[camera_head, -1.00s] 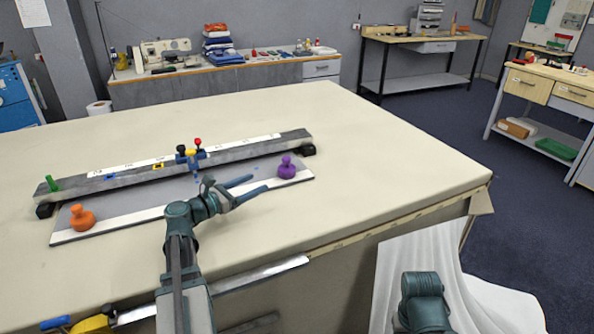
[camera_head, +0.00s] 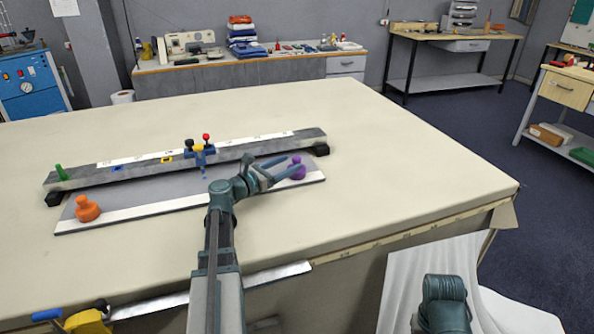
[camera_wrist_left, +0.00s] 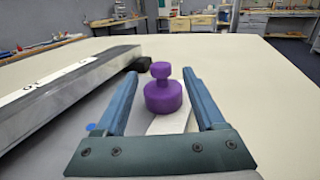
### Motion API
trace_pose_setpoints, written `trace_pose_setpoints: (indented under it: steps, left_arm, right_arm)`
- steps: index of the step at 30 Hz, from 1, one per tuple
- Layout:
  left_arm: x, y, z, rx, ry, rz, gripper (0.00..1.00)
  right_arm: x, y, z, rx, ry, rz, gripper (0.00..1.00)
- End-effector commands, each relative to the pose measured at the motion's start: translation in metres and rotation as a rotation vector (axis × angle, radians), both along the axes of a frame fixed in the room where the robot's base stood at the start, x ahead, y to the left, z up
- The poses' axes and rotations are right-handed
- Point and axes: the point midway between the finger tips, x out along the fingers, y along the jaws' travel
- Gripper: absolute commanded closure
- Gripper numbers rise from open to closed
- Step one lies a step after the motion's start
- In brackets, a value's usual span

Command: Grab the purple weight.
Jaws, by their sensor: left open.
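The purple weight (camera_head: 298,174) stands upright at the right end of the grey board, with a wide round base and a knob on top. In the left wrist view the purple weight (camera_wrist_left: 163,96) shows between the two blue fingers, with a gap on either side. My left gripper (camera_head: 293,167) is open, its fingers reaching to the weight and partly covering it in the head view. Its open fingers also show in the left wrist view (camera_wrist_left: 163,77). My right gripper is out of view; only part of that arm shows.
An orange weight (camera_head: 87,208) stands at the board's left end. A long metal rail (camera_head: 245,151) with a blue clamp (camera_head: 201,150) lies behind the board (camera_head: 150,212). The cloth table (camera_head: 400,170) is clear to the right.

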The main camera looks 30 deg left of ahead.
Motion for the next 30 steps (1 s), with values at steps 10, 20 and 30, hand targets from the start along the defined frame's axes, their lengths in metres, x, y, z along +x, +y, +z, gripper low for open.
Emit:
trace_pose_setpoints:
  steps: [10,20,30]
  left_arm:
    - [0.018,-0.006,0.000,0.000,0.000,0.001,0.29]
    - [0.045,-0.015,0.006,0.000,0.000,-0.002,0.29]
    - [0.067,-0.023,0.005,0.000,0.000,0.000,0.29]
  right_arm:
    - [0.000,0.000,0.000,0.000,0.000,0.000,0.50]
    - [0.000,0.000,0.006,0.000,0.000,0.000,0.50]
    - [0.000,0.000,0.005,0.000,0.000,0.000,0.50]
